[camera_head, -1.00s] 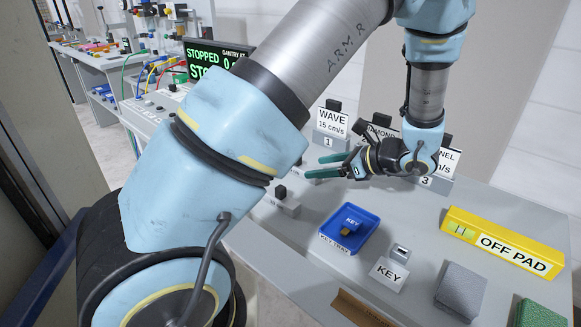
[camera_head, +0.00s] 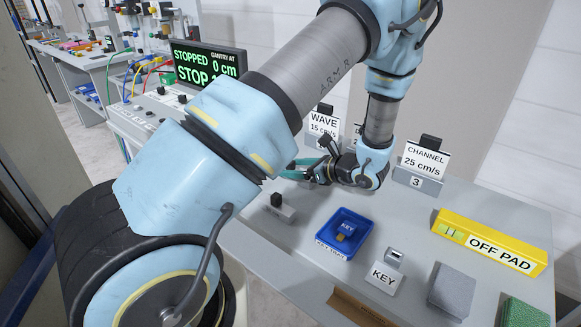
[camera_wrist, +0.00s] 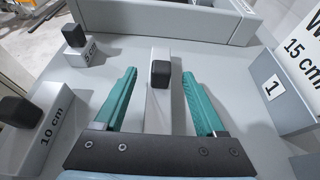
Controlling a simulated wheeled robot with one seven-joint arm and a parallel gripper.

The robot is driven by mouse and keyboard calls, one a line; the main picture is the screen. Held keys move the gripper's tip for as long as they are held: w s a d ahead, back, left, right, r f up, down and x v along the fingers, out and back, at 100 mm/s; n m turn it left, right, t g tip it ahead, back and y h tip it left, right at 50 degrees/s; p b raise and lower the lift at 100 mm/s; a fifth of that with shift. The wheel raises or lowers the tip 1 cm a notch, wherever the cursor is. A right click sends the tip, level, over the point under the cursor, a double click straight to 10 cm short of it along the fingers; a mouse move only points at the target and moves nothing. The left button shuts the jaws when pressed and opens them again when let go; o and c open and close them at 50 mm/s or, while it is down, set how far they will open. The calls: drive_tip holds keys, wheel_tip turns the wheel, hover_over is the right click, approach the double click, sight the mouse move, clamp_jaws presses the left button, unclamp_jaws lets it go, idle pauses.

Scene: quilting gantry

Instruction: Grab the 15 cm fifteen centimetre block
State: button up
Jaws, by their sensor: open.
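In the wrist view a long grey block (camera_wrist: 157,112) with a black knob lies between the two teal fingers of my gripper (camera_wrist: 159,73). Its label does not show, so I cannot read its length. The fingers are open, one on each side of it, with gaps on both sides. A grey block marked 10 cm (camera_wrist: 45,130) lies to the left, and a smaller block that seems marked 5 cm (camera_wrist: 84,52) lies at the upper left. In the head view my gripper (camera_head: 289,170) is low over the far left of the table, and the block between its fingers is hidden.
The WAVE 15 cm/s card stand (camera_head: 322,124) is just behind my gripper; its stand 1 (camera_wrist: 275,90) is close on the right. The CHANNEL stand (camera_head: 419,181), blue key tray (camera_head: 362,222), KEY stand (camera_head: 384,279) and yellow OFF PAD bar (camera_head: 490,243) lie to the right.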

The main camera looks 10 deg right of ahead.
drive_tip(key=shift+x, duration=0.75)
drive_tip(key=shift+c, duration=0.3)
clamp_jaws()
